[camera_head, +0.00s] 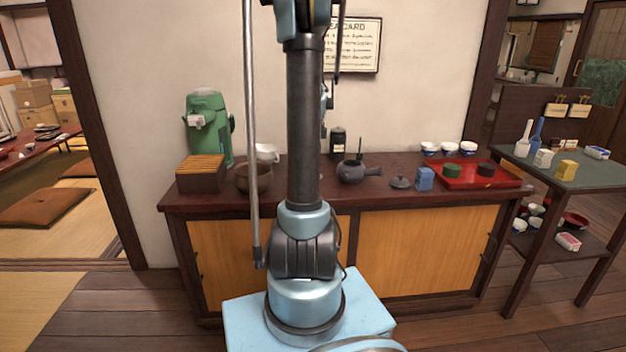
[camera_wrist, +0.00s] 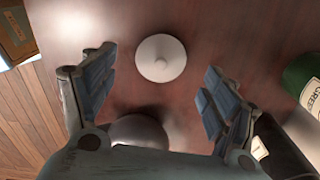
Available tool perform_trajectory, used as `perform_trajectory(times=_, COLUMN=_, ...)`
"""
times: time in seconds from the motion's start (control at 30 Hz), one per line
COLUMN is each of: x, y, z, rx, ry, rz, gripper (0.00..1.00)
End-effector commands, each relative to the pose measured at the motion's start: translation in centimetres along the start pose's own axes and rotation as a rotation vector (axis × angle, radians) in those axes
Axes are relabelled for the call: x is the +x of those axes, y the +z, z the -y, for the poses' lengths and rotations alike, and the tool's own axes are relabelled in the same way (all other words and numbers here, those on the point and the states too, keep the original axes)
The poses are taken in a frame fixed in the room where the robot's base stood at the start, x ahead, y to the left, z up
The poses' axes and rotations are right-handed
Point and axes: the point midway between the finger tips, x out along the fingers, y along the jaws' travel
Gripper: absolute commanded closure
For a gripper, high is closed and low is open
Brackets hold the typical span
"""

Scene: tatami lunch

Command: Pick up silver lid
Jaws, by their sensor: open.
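A pale silver-grey round lid (camera_wrist: 161,58) with a small knob lies flat on the dark red-brown counter in the wrist view. My gripper (camera_wrist: 155,85) is open, with its two fingers on either side and the lid ahead between the fingertips. I see no contact with the lid. In the head view my arm covers the middle of the counter, and I cannot make out the gripper or the silver lid there. A small dark lid (camera_head: 401,183) near the teapot shows in that view.
In the wrist view a box (camera_wrist: 14,37) is top left, a labelled green container (camera_wrist: 302,78) right, and a rounded grey object (camera_wrist: 139,131) low between the fingers. The head view shows a dark teapot (camera_head: 352,172), blue box (camera_head: 424,178) and red tray (camera_head: 508,181) on the counter.

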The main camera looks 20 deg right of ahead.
Motion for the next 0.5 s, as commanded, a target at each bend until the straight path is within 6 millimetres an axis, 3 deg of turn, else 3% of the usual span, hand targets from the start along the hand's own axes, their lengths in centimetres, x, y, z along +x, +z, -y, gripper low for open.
perform_trajectory(times=0.23, x=3.2, y=-0.3, z=0.3, rx=0.000, ry=0.000, rz=0.000, gripper=0.21)
perform_trajectory(times=0.5, x=4.0, y=-0.3, z=0.2, rx=0.000, ry=0.000, rz=0.000, gripper=0.21)
